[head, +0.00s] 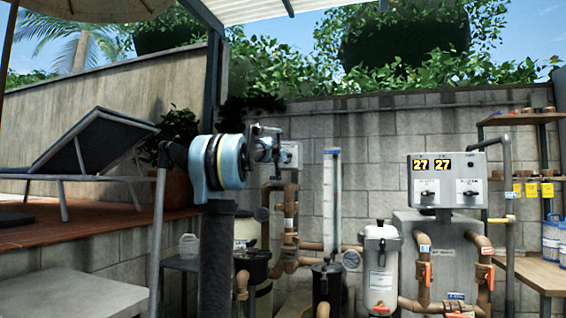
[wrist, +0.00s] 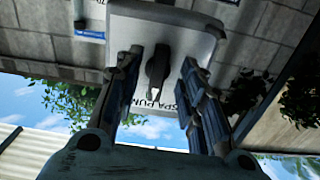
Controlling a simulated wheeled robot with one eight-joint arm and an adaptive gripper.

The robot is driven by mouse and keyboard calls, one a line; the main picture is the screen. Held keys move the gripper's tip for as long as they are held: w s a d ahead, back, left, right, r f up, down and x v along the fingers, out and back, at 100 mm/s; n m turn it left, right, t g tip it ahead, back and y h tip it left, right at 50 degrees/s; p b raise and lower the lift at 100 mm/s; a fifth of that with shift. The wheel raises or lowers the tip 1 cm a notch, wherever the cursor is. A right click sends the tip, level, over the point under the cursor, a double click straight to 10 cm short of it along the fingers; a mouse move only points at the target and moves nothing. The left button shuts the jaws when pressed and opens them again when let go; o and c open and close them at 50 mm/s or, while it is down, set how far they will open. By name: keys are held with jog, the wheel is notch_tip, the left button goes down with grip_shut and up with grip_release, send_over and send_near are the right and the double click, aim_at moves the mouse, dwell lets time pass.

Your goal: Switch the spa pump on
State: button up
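The spa pump switch box (wrist: 203,45) is a pale grey box on the block wall, with "SPA PUMP" lettering upside down in the wrist view. A black rotary knob (wrist: 157,68) sits on its face, lined up nearly vertically in that view. My gripper (wrist: 161,62) is open, with one dark finger on each side of the knob and a gap visible on both sides. In the head view my gripper (head: 270,147) is in front of the box (head: 292,154), whose left part and knob are hidden behind it.
Brown pipes (head: 277,222) run below the box. A clear upright gauge tube (head: 332,195) and a white filter canister (head: 381,262) stand to the right. A grey control panel (head: 447,180) shows two "27" displays and two knobs. A lounger (head: 110,130) is on the deck at left.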

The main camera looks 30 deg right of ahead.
jog(key=v, duration=0.7)
dwell(0.4)
jog(key=s+a+f+n+g+y, duration=0.3)
jog(key=s+a+f, duration=1)
jog(key=f, duration=0.7)
jog(key=s+a+f+n+g+y, duration=0.3)
jog(key=s+a+f+y, duration=0.3)
jog(key=s+a+f, duration=0.7)
jog(key=s+a+f+n+g+y, duration=0.3)
jog(key=s+a+f, duration=1.1)
jog(key=a+f, duration=0.9)
notch_tip(320, 180, down, 6)
jog(key=shift+a+f+n+g+y, duration=0.25)
jog(key=shift+a+n+g+y, duration=0.1)
jog(key=shift+n+y, duration=0.45)
jog(key=shift+d, duration=0.15)
